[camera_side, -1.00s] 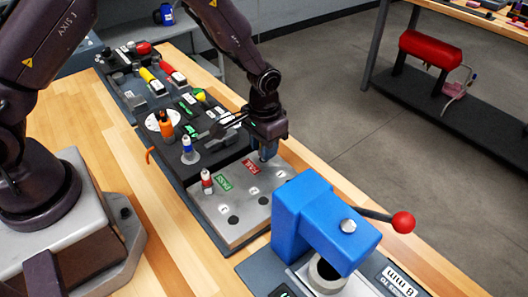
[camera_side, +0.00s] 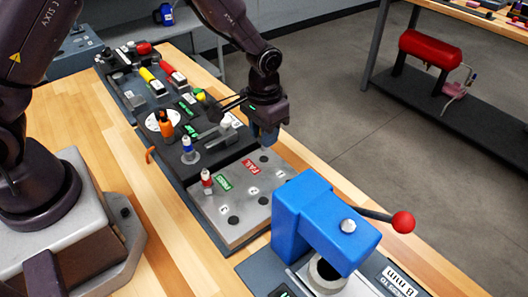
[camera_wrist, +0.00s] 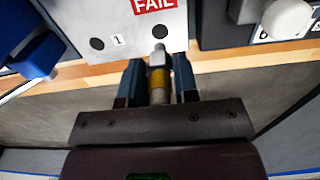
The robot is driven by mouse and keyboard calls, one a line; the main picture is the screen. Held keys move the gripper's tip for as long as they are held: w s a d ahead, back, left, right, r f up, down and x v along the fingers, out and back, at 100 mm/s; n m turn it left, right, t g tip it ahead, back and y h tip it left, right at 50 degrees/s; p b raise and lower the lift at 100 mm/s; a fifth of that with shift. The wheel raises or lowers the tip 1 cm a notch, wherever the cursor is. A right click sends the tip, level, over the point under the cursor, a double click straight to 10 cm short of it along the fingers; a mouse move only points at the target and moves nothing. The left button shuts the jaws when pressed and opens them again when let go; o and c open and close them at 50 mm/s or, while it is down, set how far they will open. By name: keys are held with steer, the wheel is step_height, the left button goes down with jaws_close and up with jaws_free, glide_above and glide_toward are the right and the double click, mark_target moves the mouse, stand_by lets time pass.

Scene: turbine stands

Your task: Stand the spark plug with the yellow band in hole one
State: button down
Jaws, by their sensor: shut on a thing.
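My gripper (camera_side: 266,137) is shut on the spark plug with the yellow band (camera_wrist: 159,80) and holds it above the grey plate (camera_side: 240,228), near the FAIL label. In the wrist view the plug's metal tip points toward the plate, and a dark hole (camera_wrist: 159,32) shows just beyond it, below the FAIL label. Hole one (camera_wrist: 97,44) is the dark hole to the left of the "1" label, left of the plug. It looks empty. In the side view my fingers hide most of the plug.
A red-banded plug (camera_side: 207,182) stands in the plate by the PASS label (camera_side: 224,184). A blue-banded plug (camera_side: 187,146) stands on the dark block behind it. A blue press (camera_side: 322,220) with a red-knobbed lever (camera_side: 403,222) stands close to the plate's right side.

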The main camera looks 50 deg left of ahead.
glide_toward(291, 175)
steer(key=s, duration=0.2)
steer(key=d, duration=0.2)
steer(key=shift+w+a+f, duration=0.1)
steer(key=shift+f, duration=0.8)
steer(key=shift+w+a+f, duration=0.1)
steer(key=shift+f, duration=0.8)
steer(key=shift+f, duration=0.8)
steer(key=shift+f, duration=0.2)
steer(key=shift+f, duration=0.35)
steer(key=shift+f, duration=0.35)
steer(key=shift+f, duration=0.15)
